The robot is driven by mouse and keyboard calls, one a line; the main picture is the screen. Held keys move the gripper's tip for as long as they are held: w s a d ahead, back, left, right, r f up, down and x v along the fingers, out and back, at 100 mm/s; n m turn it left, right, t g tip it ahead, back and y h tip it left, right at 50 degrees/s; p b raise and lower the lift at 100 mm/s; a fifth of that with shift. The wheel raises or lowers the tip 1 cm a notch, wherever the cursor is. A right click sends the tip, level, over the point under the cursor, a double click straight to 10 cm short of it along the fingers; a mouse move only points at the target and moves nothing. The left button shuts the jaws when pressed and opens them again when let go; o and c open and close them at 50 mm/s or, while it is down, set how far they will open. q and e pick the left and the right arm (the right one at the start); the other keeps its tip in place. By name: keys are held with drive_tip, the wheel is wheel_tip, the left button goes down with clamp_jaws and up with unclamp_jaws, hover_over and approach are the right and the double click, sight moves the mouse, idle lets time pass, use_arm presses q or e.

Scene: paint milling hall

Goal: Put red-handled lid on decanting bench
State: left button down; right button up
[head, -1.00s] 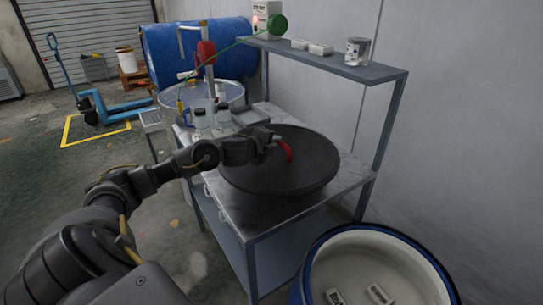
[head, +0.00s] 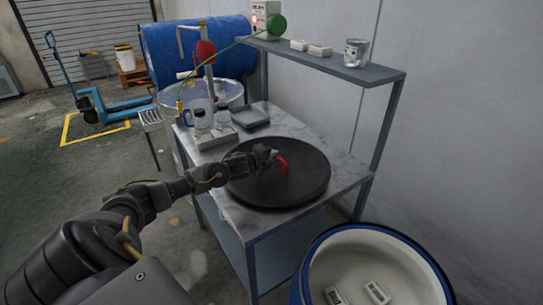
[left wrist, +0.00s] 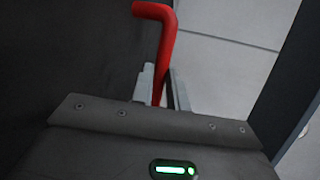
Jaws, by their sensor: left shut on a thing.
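The lid (head: 305,188) is a large round black disc with a bent red handle (head: 281,164). It lies flat over the front part of the decanting bench (head: 345,159), on its marble-patterned top or very slightly above it; I cannot tell which. My left gripper (head: 273,156) is shut on the red handle at the middle of the lid. In the left wrist view the red handle (left wrist: 165,45) rises from between the fingers (left wrist: 163,88), and the dark lid (left wrist: 60,50) fills the left side. My right gripper is not in view.
A shelf (head: 340,66) overhangs the right side. An open blue-rimmed drum (head: 425,275) stands at front right. A clear-covered vessel (head: 228,93) is behind the bench.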

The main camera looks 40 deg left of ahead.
use_arm(q)
drive_tip(key=shift+r, duration=0.15)
drive_tip(key=c, duration=1.4)
unclamp_jaws()
drive_tip(key=shift+f, duration=0.2)
drive_tip(key=shift+r, duration=0.15)
drive_tip(key=shift+s, duration=0.4)
drive_tip(key=b+v, duration=0.1)
drive_tip(key=v, duration=0.8)
drive_tip(key=shift+s, duration=0.25)
drive_tip(key=shift+b+v, duration=0.35)
drive_tip(key=shift+v, duration=0.6)
